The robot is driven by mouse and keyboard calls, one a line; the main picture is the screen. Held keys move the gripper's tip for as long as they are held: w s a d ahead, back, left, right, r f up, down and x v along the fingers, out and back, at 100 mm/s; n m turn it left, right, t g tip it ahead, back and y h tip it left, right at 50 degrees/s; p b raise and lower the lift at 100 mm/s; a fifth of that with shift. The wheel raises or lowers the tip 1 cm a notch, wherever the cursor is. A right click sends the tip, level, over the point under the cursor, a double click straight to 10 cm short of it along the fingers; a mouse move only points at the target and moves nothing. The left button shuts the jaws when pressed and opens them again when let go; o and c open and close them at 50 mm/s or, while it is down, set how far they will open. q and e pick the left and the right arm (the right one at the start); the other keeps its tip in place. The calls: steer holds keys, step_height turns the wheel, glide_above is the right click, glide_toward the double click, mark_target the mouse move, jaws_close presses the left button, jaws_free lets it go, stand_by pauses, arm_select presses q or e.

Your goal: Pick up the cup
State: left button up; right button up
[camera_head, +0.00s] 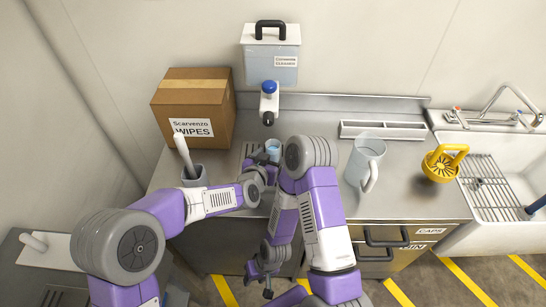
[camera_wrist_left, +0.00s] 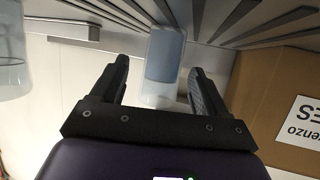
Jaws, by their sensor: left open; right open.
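The cup (camera_head: 272,146) is small and light blue. It stands on the steel counter below the wall dispenser, partly hidden by my arms in the head view. In the left wrist view the cup (camera_wrist_left: 165,50) shows blue and translucent, straight ahead between the fingers. My left gripper (camera_wrist_left: 159,72) is open, with one finger to each side of the cup's line; I cannot tell whether the cup is between the tips or just beyond them. In the head view my left gripper (camera_head: 268,164) is mostly hidden at the cup's near side. My right gripper (camera_head: 262,271) is open and empty, low in front of the counter.
A cardboard wipes box (camera_head: 194,105) and a grey container with a white handle (camera_head: 194,176) stand left of the cup. The dispenser (camera_head: 270,62) hangs behind. A clear pitcher (camera_head: 366,160), a yellow-handled item (camera_head: 442,164) and a sink (camera_head: 508,239) are to the right.

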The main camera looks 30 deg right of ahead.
mark_target(273, 154)
arm_select(q)
steer(key=shift+f+x, duration=0.25)
steer(key=shift+x, duration=1.45)
steer(key=shift+a, duration=0.15)
steer(key=c, duration=1.1)
